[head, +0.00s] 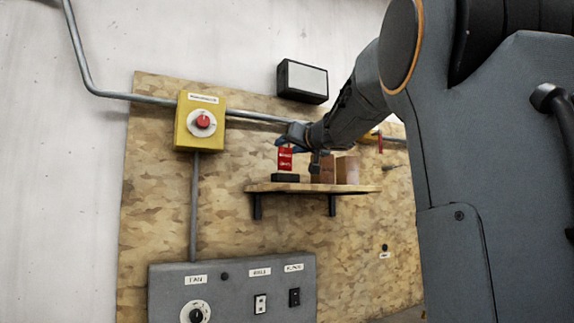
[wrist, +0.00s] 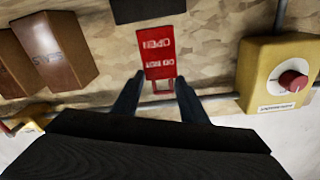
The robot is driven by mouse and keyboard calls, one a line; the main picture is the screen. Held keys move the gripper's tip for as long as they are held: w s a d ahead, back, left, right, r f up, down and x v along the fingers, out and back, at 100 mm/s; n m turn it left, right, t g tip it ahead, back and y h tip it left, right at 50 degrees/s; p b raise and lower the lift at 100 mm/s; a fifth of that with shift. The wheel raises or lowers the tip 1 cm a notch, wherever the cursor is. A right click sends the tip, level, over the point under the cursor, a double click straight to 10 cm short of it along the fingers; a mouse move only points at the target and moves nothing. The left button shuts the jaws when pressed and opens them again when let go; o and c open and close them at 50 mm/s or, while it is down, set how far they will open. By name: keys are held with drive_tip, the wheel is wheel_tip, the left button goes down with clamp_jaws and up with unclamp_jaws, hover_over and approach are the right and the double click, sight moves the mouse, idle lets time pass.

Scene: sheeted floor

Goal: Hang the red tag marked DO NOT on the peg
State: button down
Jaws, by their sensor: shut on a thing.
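The red tag (head: 285,158) with white lettering hangs upright at my gripper (head: 287,143), just above a dark block on the shelf. In the wrist view the tag (wrist: 164,52) appears upside down, its lettering small, with a thin loop at its near end between the fingertips (wrist: 158,90). My gripper is shut on the tag.
The wooden shelf (head: 300,188) carries the dark block (head: 285,178) and brown boxes (head: 347,169) right beside the tag. A yellow switch box (head: 201,122) with a red knob, a dark-framed box (head: 302,81) and conduit surround it. A grey panel (head: 232,292) stands below.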

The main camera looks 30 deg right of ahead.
sight(286, 157)
wheel_tip(286, 157, down, 4)
drive_tip(key=shift+r+b, duration=0.2)
drive_tip(key=shift+b, duration=0.45)
drive_tip(key=c, duration=1.1)
unclamp_jaws()
drive_tip(key=shift+a, duration=0.1)
drive_tip(key=shift+r, duration=0.1)
drive_tip(key=s, duration=1.2)
drive_tip(key=shift+f+b, duration=0.4)
drive_tip(key=shift+a, duration=0.1)
